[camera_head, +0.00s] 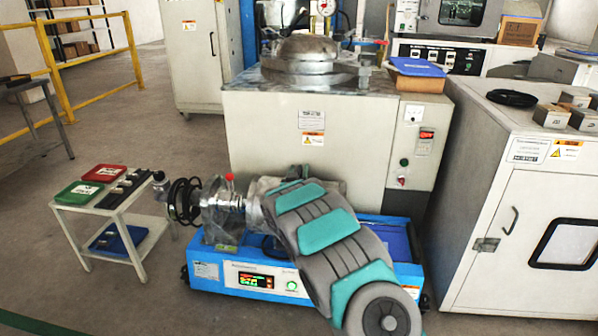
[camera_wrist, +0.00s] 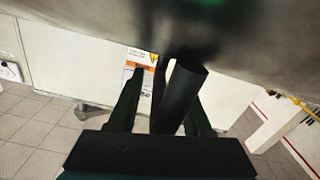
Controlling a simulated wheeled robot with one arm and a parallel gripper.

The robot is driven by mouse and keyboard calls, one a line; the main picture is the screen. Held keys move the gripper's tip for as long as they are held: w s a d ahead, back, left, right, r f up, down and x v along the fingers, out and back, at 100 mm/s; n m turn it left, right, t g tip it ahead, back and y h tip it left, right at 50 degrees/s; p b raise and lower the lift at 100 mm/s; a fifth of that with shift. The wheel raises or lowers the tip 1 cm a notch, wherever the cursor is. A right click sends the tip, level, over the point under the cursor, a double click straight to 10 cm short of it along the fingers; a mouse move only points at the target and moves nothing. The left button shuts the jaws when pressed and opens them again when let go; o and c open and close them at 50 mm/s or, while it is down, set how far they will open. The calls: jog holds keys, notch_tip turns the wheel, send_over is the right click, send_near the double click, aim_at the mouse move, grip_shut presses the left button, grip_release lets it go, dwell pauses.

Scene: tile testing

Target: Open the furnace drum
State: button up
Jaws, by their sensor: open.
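A blue-based machine (camera_head: 262,281) stands on the floor in the head view, with a metal drum-like part (camera_head: 222,207) on top and a red knob (camera_head: 229,177) above it. I cannot tell for certain whether this is the furnace drum. My arm crosses in front of the machine and hides its right part and my gripper. In the wrist view my gripper (camera_wrist: 165,92) is open. A black cylindrical bar (camera_wrist: 182,94) shows between its dark fingers; I cannot tell whether they touch it. A blurred grey surface (camera_wrist: 245,45) fills the top of that view.
A small white table (camera_head: 140,211) with red and green trays stands left of the machine. A large beige cabinet (camera_head: 262,125) stands close behind it, and a white cabinet (camera_head: 478,206) with a handled door stands at right. Floor is free at front left.

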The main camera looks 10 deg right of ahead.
jog(key=shift+c, duration=0.3)
grip_shut()
dwell(1.1)
